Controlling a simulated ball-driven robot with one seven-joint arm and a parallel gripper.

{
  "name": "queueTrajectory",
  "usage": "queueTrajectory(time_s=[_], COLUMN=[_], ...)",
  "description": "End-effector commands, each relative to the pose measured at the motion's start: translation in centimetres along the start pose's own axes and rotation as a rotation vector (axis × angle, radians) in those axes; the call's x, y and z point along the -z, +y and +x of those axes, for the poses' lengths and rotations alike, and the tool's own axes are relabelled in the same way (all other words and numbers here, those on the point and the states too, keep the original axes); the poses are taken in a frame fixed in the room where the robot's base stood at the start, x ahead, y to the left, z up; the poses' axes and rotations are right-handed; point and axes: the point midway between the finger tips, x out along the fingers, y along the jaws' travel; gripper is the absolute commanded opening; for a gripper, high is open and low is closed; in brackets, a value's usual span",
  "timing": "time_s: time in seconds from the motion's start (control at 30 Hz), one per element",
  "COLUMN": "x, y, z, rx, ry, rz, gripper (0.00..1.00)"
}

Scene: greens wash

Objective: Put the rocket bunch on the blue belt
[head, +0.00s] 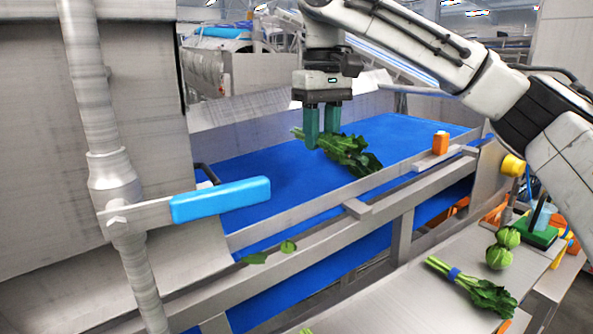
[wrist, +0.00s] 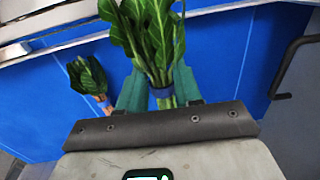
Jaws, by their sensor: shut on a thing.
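My gripper (head: 322,126) is shut on a leafy green bunch (head: 343,149) and holds it over the blue belt (head: 285,172). In the wrist view the held bunch (wrist: 150,40) has long green leaves and a blue band (wrist: 162,92) around its stems, between the fingers (wrist: 160,93). Its leaves point away from the gripper, toward the belt's steel side rail. I cannot tell its height above the belt, or whether it is rocket.
A steel side rail (head: 300,208) edges the belt, with an orange block (head: 440,143) by it. A blue-handled lever (head: 220,199) stands at left. The front steel table holds another blue-banded bunch (head: 473,287) and round green vegetables (head: 499,257). Loose leaves (head: 288,246) lie nearby.

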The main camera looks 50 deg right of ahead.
Motion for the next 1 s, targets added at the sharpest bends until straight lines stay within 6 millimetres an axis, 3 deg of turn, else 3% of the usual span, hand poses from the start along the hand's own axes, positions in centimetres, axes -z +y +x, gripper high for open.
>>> queueTrajectory(time_s=[0.2, 0.4, 0.73, 1.0], x=[4.7, 7.1, 9.1, 8.9], y=[-1.3, -1.8, -2.2, -2.2], z=[2.2, 5.4, 8.1, 10.8], rx=[0.003, -0.001, -0.001, 0.0], ry=[-0.004, -0.002, -0.001, 0.001], rz=[0.0, 0.0, 0.0, 0.001], gripper=[0.03, 0.03, 0.03, 0.03])
